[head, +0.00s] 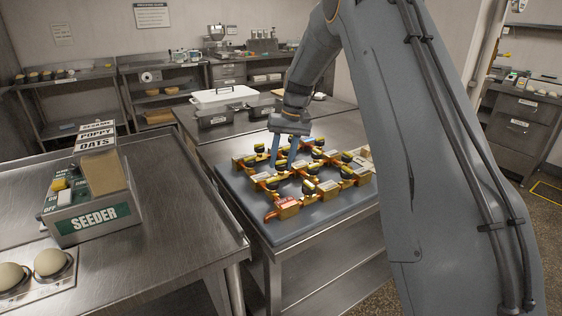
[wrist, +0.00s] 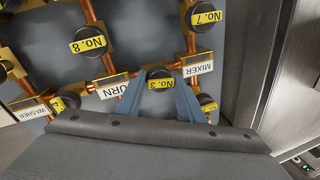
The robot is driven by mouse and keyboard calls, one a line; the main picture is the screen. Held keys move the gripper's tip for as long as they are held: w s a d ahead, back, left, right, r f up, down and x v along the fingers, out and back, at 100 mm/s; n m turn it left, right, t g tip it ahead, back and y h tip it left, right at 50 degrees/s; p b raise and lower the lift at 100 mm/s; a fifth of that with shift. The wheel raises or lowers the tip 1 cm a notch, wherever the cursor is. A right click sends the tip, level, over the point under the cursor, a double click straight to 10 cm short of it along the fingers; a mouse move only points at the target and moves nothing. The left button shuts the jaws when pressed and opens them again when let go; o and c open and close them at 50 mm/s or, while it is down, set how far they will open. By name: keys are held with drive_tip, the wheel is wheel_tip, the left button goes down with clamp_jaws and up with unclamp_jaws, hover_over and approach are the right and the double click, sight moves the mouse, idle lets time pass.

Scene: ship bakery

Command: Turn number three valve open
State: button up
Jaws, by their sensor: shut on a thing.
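The number three valve (wrist: 160,77) has a dark round knob and a yellow "No. 3" label. It sits on copper pipework between white tags reading "MIXER" and "...URN". My gripper (wrist: 162,84) is around this knob in the wrist view, one blue-grey finger on each side, shut on it. In the head view my gripper (head: 282,168) reaches down into the valve board (head: 235,190) from above; the gripped knob is hard to make out there. Neighbouring valves No. 8 (wrist: 88,42) and No. 7 (wrist: 204,14) lie farther up in the wrist view.
The board lies on a steel table with several other valves and brass fittings close around my fingers. A seeder box (head: 95,200) stands on the left counter.

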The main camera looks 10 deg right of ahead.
drive_tip(key=shift+o, duration=0.2)
drive_tip(key=shift+s+d+f+n, duration=0.15)
drive_tip(key=shift+d+n, duration=0.1)
drive_tip(key=shift+n, duration=0.75)
drive_tip(key=o, duration=0.9)
drive_tip(key=shift+d, duration=0.15)
drive_tip(key=shift+o, duration=0.2)
drive_tip(key=shift+w+a+r, duration=0.25)
drive_tip(key=shift+a, duration=0.05)
drive_tip(key=b+v, duration=0.2)
drive_tip(key=v, duration=0.5)
drive_tip(key=shift+r, duration=0.3)
